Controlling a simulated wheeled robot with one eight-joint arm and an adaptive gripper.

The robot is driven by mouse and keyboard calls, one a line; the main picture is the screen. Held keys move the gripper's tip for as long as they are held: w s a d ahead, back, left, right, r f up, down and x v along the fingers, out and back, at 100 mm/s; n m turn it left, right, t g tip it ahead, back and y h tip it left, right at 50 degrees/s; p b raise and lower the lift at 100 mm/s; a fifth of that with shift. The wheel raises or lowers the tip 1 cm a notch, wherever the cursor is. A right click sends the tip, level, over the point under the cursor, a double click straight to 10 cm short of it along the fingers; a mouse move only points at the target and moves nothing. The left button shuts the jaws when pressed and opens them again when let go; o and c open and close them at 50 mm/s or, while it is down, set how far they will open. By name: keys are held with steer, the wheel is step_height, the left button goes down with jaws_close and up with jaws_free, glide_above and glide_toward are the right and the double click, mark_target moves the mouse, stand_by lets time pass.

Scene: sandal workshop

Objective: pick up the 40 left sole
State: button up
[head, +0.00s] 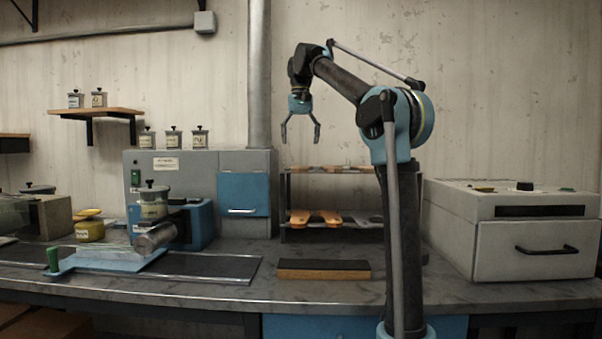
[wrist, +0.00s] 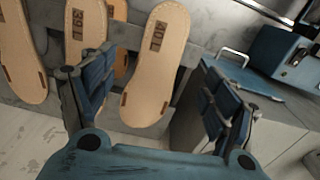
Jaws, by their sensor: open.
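In the wrist view, a tan sole (wrist: 158,70) with a dark label reading 40 lies between my gripper's (wrist: 155,75) spread fingers. In the head view, my open, empty gripper (head: 301,143) points down above the two-level rack (head: 284,205). Soles (head: 325,168) on its top level show edge-on, so the 40 sole cannot be singled out there.
Orange soles (head: 315,217) lie on the rack's lower level. A dark-topped block (head: 323,275) sits in front of the rack. A grey cabinet with a blue door (head: 243,193) stands left of the rack, and a grey box with a handle (head: 535,250) stands right.

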steer(key=shift+s+a+f, duration=0.1)
steer(key=shift+s+f, duration=0.05)
steer(key=shift+f, duration=4.05)
steer(key=shift+c, duration=0.2)
steer(key=c, duration=1.2)
